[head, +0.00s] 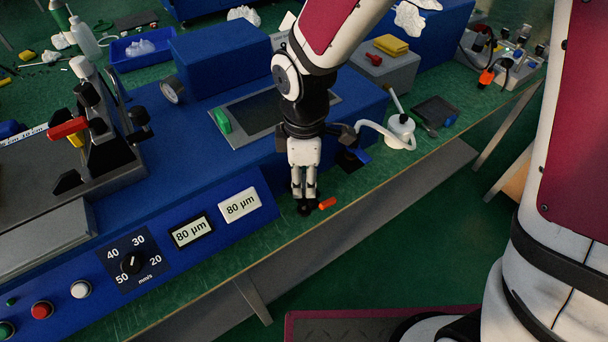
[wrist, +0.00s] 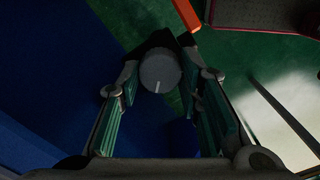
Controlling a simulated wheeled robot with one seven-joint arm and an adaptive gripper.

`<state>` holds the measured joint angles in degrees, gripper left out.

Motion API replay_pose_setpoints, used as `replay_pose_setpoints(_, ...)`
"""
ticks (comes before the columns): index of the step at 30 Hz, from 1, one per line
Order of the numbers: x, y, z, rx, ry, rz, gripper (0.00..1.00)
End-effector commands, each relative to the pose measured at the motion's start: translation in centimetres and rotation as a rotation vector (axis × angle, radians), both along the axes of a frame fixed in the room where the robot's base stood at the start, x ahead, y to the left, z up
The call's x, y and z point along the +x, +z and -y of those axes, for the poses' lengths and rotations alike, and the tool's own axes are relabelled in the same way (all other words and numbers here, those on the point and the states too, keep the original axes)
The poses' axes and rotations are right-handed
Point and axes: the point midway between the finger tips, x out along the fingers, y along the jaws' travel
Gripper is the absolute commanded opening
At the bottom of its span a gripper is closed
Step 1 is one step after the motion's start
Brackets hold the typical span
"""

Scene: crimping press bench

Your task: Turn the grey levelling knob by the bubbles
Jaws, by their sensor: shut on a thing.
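The grey knob (wrist: 160,70) shows in the wrist view as a round cap with a pale line on its face. My gripper (head: 305,206) points down at the front right corner of the blue press bench machine (head: 240,165). Its fingers sit on either side of the knob, and it is shut on it. In the head view my fingertips cover the knob, so I cannot make it out there. I cannot make out the bubbles in either view.
An orange piece (head: 327,203) lies close to the right of my fingertips; it also shows in the wrist view (wrist: 186,14). A white bottle (head: 400,130) with a tube stands to the right. The dial panel (head: 132,263) and displays are to the left.

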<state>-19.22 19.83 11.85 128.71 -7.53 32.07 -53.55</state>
Motion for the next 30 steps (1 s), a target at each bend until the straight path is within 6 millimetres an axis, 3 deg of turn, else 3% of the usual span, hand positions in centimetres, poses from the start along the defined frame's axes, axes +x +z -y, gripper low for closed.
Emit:
replay_pose_setpoints(1, 0.01, 0.0, 0.01, 0.0, 0.0, 0.0, 0.05)
replay_pose_setpoints(2, 0.01, 0.0, 0.01, 0.0, -0.001, 0.0, 0.39)
replay_pose_setpoints(4, 0.01, 0.0, 0.01, 0.0, -0.001, 0.0, 0.53)
replay_pose_setpoints(20, 0.33, 0.09, -0.15, 0.004, -0.058, 0.009, 0.53)
replay_pose_setpoints(30, 0.13, 0.14, -0.15, 0.002, -0.484, 0.005, 0.53)
